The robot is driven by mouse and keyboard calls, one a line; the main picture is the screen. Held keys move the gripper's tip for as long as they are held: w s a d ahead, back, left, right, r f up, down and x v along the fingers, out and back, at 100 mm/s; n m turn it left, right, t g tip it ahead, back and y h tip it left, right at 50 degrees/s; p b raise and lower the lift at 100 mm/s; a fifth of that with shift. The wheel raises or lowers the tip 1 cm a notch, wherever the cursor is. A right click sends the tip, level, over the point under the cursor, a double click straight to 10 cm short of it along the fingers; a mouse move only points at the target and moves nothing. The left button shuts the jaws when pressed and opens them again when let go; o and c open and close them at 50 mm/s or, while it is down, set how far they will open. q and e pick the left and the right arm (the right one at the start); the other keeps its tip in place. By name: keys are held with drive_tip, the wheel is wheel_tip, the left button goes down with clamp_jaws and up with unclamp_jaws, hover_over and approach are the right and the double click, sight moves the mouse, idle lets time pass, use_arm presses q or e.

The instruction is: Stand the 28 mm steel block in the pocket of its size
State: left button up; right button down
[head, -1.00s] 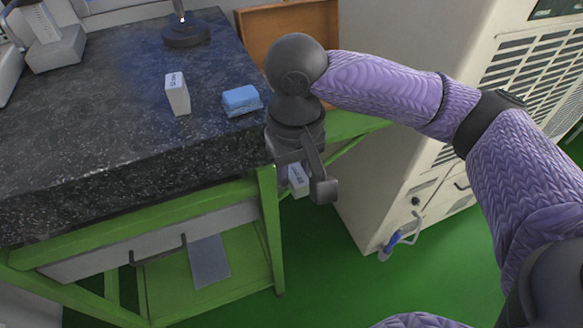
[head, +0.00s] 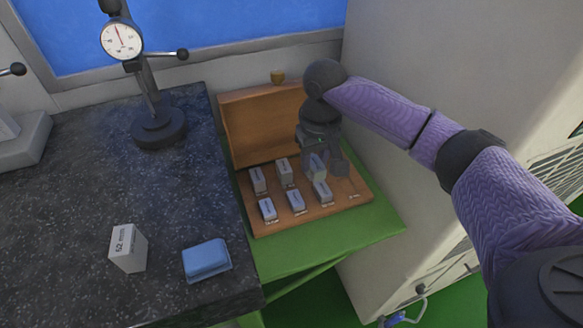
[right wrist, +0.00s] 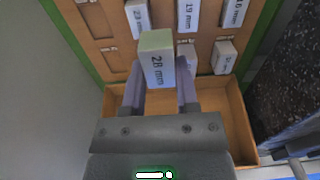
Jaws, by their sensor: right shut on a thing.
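My right gripper (head: 325,168) is shut on the steel block marked 28 mm (right wrist: 157,66), which also shows in the head view (head: 316,164). The block sits between the two fingers, its label facing the wrist camera. It is held over the right part of the open wooden case (head: 254,226). Several labelled steel blocks stand in the case's pockets, among them one marked 19 mm (right wrist: 189,14). Bare pockets show along the left side in the right wrist view; one bare place (head: 352,194) is at the case's right end. My left gripper is not in view.
The case lies on a green shelf (head: 330,243) beside the dark stone table (head: 75,215), its lid (head: 262,128) raised at the back. On the stone are a block marked 62 mm (head: 128,250), a blue pad (head: 207,260) and a dial gauge stand (head: 158,130). A pale cabinet (head: 430,90) stands right.

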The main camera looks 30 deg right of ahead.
drive_tip(key=p, duration=0.3)
approach(346, 184)
drive_tip(key=shift+a+b, duration=0.15)
drive_tip(key=shift+b, duration=0.15)
wheel_tip(346, 184, down, 5)
drive_tip(key=b, duration=0.6)
drive_tip(key=shift+f, duration=0.4)
drive_tip(key=shift+r, duration=0.15)
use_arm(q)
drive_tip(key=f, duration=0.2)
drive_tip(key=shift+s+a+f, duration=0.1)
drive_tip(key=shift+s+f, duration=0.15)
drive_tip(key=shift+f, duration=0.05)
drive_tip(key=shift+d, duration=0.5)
use_arm(e)
drive_tip(key=shift+f, duration=0.6)
